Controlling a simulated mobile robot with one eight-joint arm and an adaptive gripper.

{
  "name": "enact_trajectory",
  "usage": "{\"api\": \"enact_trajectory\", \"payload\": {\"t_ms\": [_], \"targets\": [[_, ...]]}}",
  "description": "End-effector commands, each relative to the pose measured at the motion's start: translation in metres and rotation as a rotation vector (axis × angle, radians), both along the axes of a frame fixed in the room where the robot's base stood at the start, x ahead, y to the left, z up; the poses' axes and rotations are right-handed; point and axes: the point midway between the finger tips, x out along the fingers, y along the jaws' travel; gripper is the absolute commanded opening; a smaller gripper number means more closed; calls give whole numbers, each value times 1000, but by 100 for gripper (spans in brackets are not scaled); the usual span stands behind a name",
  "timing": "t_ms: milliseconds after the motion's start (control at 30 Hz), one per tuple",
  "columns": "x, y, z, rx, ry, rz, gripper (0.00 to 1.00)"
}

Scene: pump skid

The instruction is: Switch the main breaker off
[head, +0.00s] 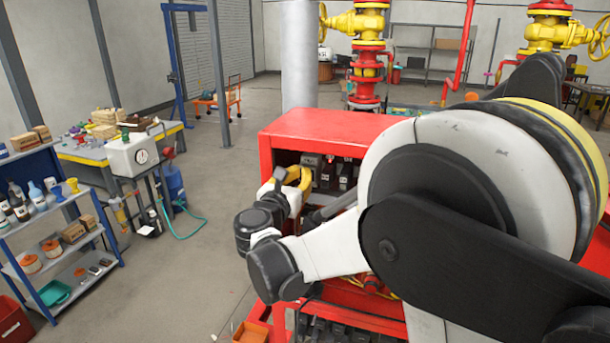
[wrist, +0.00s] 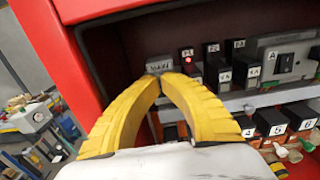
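The main breaker (wrist: 159,65), a grey block with a white label reading MAIN, sits at the left end of the breaker row inside the red cabinet (head: 325,130). My gripper (wrist: 160,77) has yellow fingers whose tips come together right in front of the breaker's lower part. The tips hide its lever, so I cannot tell its position or whether they touch it. In the head view, my gripper (head: 300,178) reaches into the cabinet opening from the left, and my arm covers much of the cabinet.
Smaller black breakers (wrist: 190,62) with white labels stand to the right, one with a red light. A lower row of black numbered blocks (wrist: 270,122) runs below. The cabinet's red side wall (wrist: 75,60) is close on the left. Shelves (head: 60,225) stand across open floor.

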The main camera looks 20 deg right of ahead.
Motion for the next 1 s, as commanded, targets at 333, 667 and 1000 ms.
{"api": "enact_trajectory", "payload": {"t_ms": [333,667,1000], "targets": [[0,0,0,0,0,0,0],[0,0,-8,0,0,0,0],[0,0,-18,0,0,0,0]]}}
